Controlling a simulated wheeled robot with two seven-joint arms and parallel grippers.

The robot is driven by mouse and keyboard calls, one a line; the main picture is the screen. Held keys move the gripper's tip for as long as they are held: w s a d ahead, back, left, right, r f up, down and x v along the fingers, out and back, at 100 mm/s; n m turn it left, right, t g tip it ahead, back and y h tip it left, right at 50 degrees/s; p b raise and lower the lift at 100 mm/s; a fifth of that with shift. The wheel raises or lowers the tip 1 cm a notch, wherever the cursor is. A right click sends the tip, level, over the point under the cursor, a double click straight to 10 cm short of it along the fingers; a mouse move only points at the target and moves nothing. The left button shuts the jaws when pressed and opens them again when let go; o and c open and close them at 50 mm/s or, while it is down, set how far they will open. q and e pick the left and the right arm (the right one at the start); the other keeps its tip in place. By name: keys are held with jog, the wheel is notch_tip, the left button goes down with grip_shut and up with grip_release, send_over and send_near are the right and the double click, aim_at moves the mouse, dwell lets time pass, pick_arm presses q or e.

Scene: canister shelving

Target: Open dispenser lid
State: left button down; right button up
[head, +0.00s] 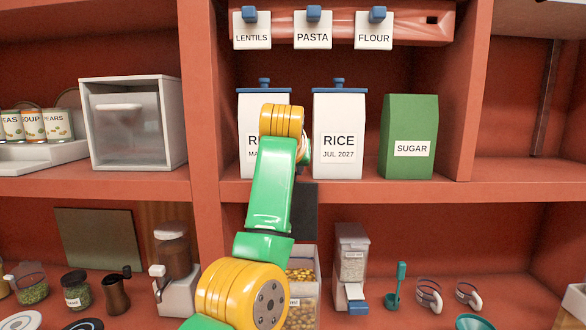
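A clear dispenser with a white frame and a blue spout tray (352,265) stands upright on the lower shelf, right of centre. Its top looks closed, but the lid is too small to read clearly. A clear bin (302,312) of yellow-brown contents stands to its left, partly behind my arm. A second dispenser-like unit (178,265) with a dark hopper stands further left. My green and yellow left arm reaches up from the bottom, left of centre. Its gripper fingers are hidden behind the arm. My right gripper is out of view.
Two white rice canisters (338,130) with blue lids and a green sugar box (410,140) stand on the middle shelf. A clear-fronted box (125,125) stands left. A teal scoop (397,285) and cups (430,295) lie right of the dispenser. A shelf edge (400,192) runs above it.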

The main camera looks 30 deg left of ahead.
pick_arm(q)
jog(key=shift+w+a+r, duration=0.1)
jog(key=shift+a+r, duration=0.05)
jog(key=shift+r, duration=0.3)
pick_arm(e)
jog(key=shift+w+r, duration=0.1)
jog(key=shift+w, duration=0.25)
pick_arm(q)
jog(key=c, duration=0.8)
grip_release()
jog(key=o, duration=0.3)
jog(key=shift+o, duration=0.5)
jog(key=shift+s+d+r, duration=0.1)
jog(key=shift+s+d, duration=0.3)
jog(key=shift+s, duration=0.1)
jog(key=b+v, duration=0.2)
jog(key=v, duration=0.4)
jog(key=shift+s+r+b, duration=0.2)
jog(key=shift+s+b, duration=0.15)
jog(key=shift+b, duration=0.05)
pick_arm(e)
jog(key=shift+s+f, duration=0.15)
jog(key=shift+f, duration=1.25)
